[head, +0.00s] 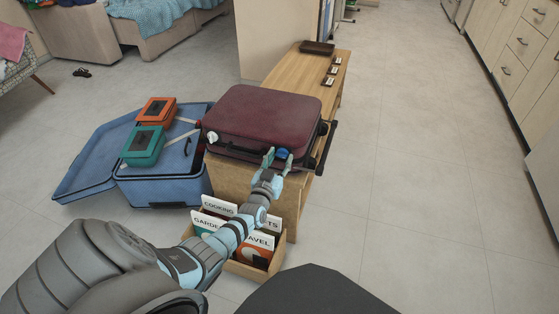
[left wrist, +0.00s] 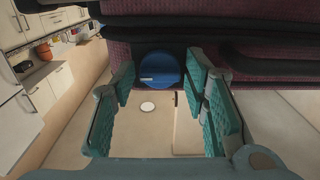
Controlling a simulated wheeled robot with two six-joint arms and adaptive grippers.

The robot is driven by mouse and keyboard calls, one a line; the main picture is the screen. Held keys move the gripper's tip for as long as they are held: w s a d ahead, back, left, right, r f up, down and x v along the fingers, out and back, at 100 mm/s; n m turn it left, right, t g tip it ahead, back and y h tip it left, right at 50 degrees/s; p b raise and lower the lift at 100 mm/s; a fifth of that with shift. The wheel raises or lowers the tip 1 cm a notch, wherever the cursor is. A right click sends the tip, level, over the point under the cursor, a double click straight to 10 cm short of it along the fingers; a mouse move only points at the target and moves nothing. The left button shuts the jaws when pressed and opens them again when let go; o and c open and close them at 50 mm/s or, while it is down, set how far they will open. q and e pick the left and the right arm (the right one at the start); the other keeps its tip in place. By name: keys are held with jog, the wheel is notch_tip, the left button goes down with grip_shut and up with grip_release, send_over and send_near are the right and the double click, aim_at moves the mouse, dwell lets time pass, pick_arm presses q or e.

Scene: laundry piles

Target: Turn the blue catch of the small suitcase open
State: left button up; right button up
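The small dark-red suitcase (head: 262,115) lies flat and shut on the wooden bench. Its round blue catch (head: 283,153) is on the front side, near the right end, partly hidden by my fingers. In the left wrist view the blue catch (left wrist: 154,71) shows as a disc with a short pale bar lying level across it. My left gripper (head: 276,156) is open in front of the catch. Its teal fingers stand either side of the disc, with a gap on both sides. A white round catch (head: 212,137) is near the suitcase's left end. My right gripper is not in view.
The wooden bench (head: 300,68) bears a dark tray (head: 317,48) at its far end. An open blue suitcase (head: 95,160) with orange (head: 157,110) and green (head: 143,146) boxes is left. A box of labelled cards (head: 245,268) stands below my left forearm. Floor right is clear.

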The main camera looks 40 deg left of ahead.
pick_arm(q)
jog(key=c, duration=0.7)
